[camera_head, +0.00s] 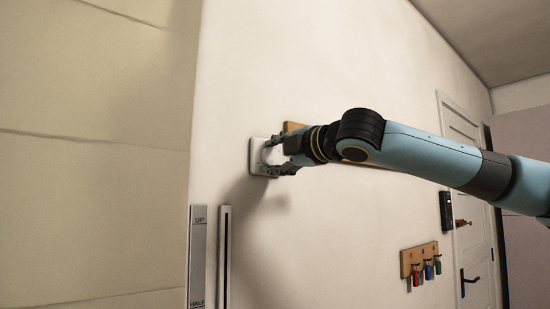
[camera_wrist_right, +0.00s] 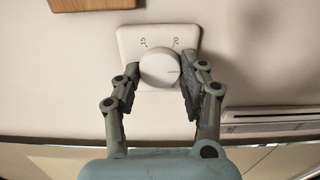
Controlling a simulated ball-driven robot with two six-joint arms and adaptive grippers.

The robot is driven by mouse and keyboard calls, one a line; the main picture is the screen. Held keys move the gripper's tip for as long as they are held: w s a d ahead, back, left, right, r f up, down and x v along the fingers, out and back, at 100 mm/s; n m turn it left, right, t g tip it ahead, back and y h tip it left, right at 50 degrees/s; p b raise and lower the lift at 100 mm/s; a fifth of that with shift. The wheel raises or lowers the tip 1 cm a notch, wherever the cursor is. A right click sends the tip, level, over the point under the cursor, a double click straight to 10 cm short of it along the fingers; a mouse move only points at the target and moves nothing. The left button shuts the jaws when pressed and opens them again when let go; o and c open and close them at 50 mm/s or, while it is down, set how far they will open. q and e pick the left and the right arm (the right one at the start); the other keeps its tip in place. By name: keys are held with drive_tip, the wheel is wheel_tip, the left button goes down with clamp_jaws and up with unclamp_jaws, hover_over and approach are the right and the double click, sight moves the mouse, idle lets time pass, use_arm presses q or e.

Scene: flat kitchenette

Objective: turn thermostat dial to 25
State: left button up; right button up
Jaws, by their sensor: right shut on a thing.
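The thermostat is a white square plate (camera_head: 256,158) on the wall, left of centre in the head view. In the right wrist view the plate (camera_wrist_right: 128,40) carries a round white dial (camera_wrist_right: 160,67), with the marks 15 and 20 readable above it. The rest of the scale is hidden or not readable. My right gripper (camera_head: 275,158) reaches in from the right, and its fingers (camera_wrist_right: 158,82) stand on both sides of the dial, shut on it. My left gripper is not in view.
A wooden board (camera_head: 292,127) is on the wall behind my right arm. A key rack (camera_head: 420,262) hangs lower right, near a white door (camera_head: 475,255). A strip labelled UP (camera_head: 198,255) and a slotted panel (camera_head: 224,258) are below left. The wall around the thermostat is mostly bare.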

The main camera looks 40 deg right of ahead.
idle(0.3)
drive_tip(key=o, duration=1.2)
drive_tip(key=shift+d, duration=0.1)
drive_tip(key=shift+r, duration=0.1)
